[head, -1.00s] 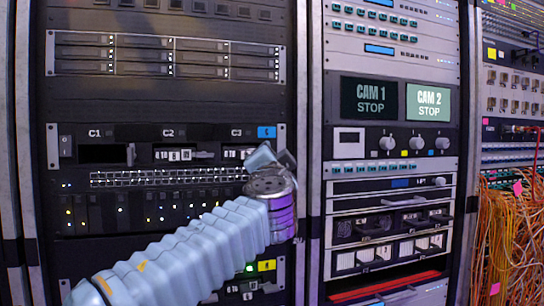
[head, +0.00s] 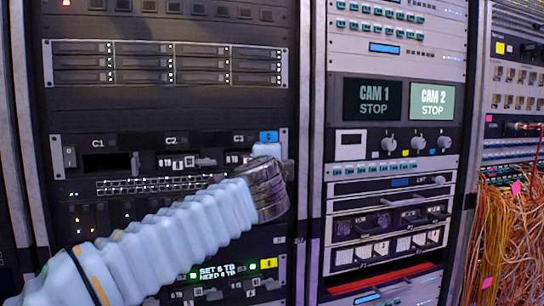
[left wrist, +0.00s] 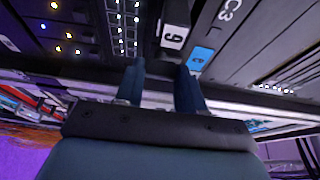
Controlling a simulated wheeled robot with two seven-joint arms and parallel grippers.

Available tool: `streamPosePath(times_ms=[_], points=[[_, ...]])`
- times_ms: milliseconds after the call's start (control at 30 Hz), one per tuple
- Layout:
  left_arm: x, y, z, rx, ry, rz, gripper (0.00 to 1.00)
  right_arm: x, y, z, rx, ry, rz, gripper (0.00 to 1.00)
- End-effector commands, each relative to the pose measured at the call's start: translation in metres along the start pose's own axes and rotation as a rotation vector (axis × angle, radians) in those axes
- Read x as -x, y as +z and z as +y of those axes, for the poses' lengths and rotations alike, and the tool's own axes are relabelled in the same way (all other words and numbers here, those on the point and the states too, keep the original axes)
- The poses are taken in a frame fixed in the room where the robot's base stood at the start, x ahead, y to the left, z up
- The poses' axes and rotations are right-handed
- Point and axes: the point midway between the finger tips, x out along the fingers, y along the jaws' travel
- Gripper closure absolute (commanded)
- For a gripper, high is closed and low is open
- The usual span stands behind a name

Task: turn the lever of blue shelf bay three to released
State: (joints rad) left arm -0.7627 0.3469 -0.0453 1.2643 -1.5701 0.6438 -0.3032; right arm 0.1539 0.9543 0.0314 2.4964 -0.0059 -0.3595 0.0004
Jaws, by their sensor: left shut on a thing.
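The blue shelf is the dark unit (head: 62,172) with bays C1, C2 and C3 and a blue tag (head: 268,136) at its right end. Bay three (head: 238,158), under the C3 label, shows pale modules left of my gripper. My left gripper (head: 267,152) is at the right end of this bay, just below the blue tag. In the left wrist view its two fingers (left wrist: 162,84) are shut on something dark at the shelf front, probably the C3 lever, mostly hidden. A white numbered label (left wrist: 172,37) and the blue tag (left wrist: 200,59) sit just beyond. My right gripper is not in view.
The levers of C1 (head: 135,164) and C2 (head: 206,161) stand to the left. A yellow-tagged shelf (head: 268,264) with a lit green display (head: 215,272) is below. A rack with CAM screens (head: 372,99) stands right, and orange cables (head: 510,240) hang further right.

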Motion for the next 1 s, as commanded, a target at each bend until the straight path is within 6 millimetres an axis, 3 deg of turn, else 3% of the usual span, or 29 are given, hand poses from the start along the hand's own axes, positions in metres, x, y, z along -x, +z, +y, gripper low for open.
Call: streamPosePath(times_ms=[533,567,700,1000], points=[[-0.0002,-0.0008,0.0012,-0.026,0.012,0.001,0.92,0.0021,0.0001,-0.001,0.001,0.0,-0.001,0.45],[-0.0002,-0.0008,0.0012,-0.026,0.012,0.001,0.6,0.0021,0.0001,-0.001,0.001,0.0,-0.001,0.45],[-0.0002,-0.0006,0.0009,-0.026,0.011,0.001,0.39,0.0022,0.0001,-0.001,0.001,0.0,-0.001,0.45],[0.0008,-0.0002,0.0004,-0.024,0.01,0.0,0.36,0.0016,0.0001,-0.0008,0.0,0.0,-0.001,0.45]])
